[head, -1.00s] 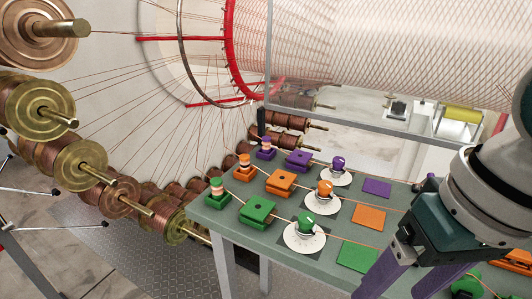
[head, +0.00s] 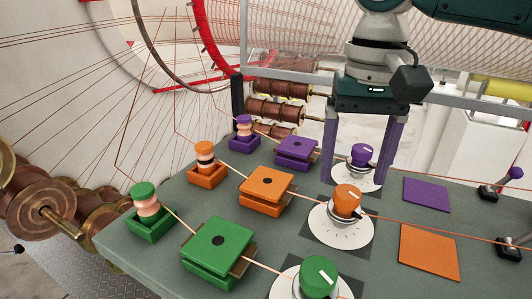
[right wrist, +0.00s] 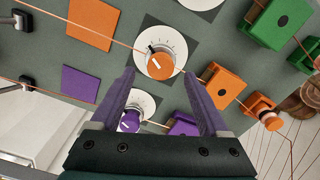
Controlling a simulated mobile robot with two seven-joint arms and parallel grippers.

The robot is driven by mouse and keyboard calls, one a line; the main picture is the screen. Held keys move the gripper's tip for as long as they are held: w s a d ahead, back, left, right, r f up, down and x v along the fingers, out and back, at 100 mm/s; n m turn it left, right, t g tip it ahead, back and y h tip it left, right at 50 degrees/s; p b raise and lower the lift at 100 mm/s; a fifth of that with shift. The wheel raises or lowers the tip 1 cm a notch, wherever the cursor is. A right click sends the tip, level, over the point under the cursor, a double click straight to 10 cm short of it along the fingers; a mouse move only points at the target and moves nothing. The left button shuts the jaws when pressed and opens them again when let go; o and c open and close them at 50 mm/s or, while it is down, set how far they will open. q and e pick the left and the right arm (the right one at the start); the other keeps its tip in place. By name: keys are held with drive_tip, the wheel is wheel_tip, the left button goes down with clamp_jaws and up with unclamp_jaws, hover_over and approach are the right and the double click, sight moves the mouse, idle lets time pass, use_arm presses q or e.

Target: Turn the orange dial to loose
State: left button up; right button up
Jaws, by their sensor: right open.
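The orange dial (head: 346,201) stands on a white round scale plate (head: 341,232) in the middle row of the table; a white mark shows on its top. It also shows in the right wrist view (right wrist: 160,64). My right gripper (head: 360,182) is open, fingers pointing down, over the purple row behind the orange dial. In the right wrist view its two purple fingers (right wrist: 165,82) are apart, with the orange dial beyond the tips and the purple dial (right wrist: 130,121) showing between the fingers. Nothing is held. My left gripper is not in view.
A green dial (head: 319,277) stands in front and the purple dial (head: 361,155) behind. An orange block (head: 267,190) and orange spool holder (head: 206,165) sit to the left, with a wire running past the dial. A flat orange square (head: 429,252) lies to the right.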

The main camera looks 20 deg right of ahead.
sight(348, 191)
drive_tip(key=shift+f, duration=2.25)
drive_tip(key=shift+w, duration=0.1)
clamp_jaws()
